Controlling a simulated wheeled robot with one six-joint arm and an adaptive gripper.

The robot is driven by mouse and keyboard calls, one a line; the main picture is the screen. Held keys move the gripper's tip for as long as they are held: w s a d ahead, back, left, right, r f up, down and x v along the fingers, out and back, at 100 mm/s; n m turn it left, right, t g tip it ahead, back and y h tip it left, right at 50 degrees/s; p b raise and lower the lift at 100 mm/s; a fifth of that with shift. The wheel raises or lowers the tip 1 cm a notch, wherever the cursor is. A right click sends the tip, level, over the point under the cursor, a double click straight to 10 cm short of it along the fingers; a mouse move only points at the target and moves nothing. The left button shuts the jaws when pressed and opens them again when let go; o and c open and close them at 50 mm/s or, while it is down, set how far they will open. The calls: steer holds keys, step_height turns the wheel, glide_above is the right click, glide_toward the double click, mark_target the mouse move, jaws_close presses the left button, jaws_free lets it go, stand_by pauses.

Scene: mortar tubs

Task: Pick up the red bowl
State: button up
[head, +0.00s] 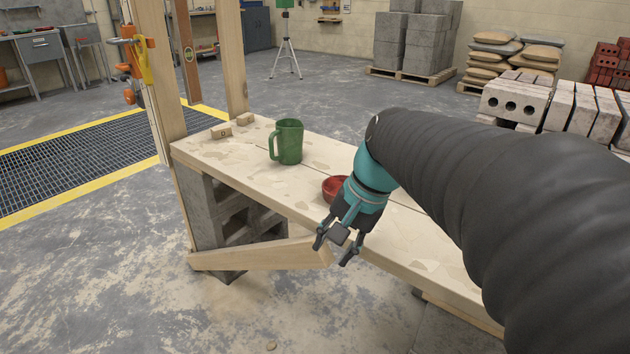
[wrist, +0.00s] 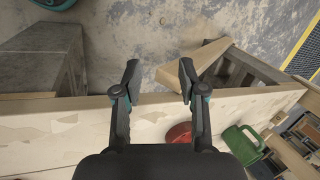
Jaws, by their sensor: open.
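The red bowl (head: 335,187) sits on the wooden plank bench (head: 225,157), partly hidden behind my gripper in the head view. It also shows in the wrist view (wrist: 178,133), partly covered by the right-hand finger. My gripper (head: 337,246) is open and empty, pointing down in front of the bench's near edge. In the wrist view my gripper's fingertips (wrist: 158,78) are apart, with the bench edge and floor between and beyond them.
A green mug (head: 288,142) stands on the bench left of the bowl. Small wood blocks (head: 221,131) lie at its far left end. A wooden post (head: 160,75) rises there. Concrete blocks (head: 240,215) support the bench, with a slanted board (head: 260,256) in front. Floor in front is open.

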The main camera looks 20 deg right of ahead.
steer(key=w+d+m+y, duration=0.3)
steer(key=w+d+m, duration=0.1)
steer(key=d, duration=0.3)
steer(key=w+d+m+t+y, duration=0.1)
steer(key=w+d+m+y, duration=0.2)
steer(key=w+d, duration=0.4)
steer(key=w+d+m+t+y, duration=0.1)
steer(key=w+d+m+y, duration=0.2)
steer(key=w+d+m, duration=0.2)
steer(key=shift+w+d+f+m+p, duration=0.2)
steer(key=shift+d+m, duration=0.1)
steer(key=shift+d, duration=0.45)
steer(key=shift+w+d+f+m+p, duration=0.1)
steer(key=shift+w+d+m+p, duration=0.15)
steer(key=shift+d, duration=0.5)
steer(key=shift+y, duration=0.3)
steer(key=x, duration=1.3)
steer(key=shift+w+a+f+b, duration=0.15)
steer(key=shift+a+f+b, duration=0.1)
steer(key=shift+b, duration=0.15)
jaws_close()
